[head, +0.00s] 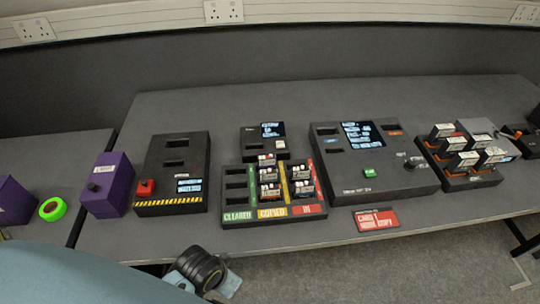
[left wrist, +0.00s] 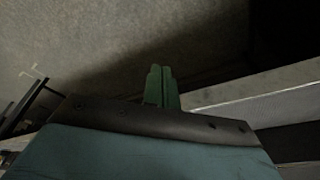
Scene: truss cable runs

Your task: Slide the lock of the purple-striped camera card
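Several small camera cards stand in the black three-column tray (head: 233,204) in the head view. Some are in the yellow COPIED column (head: 269,174), others in the red IN column (head: 304,172). Their stripes and locks are too small to make out, so I cannot tell which is purple-striped. In the left wrist view my left gripper (left wrist: 160,88) shows two green fingers close together with nothing visible between them, over dark floor. A black and grey part of my arm shows at the bottom of the head view, away from the tray. My right gripper is not in view.
A black box with a red button (head: 145,187) and a purple box (head: 108,185) stand left of the tray. A console with a screen (head: 371,172) and a rack of larger cards (head: 463,180) stand right. A red sign (head: 376,220) is at the front edge.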

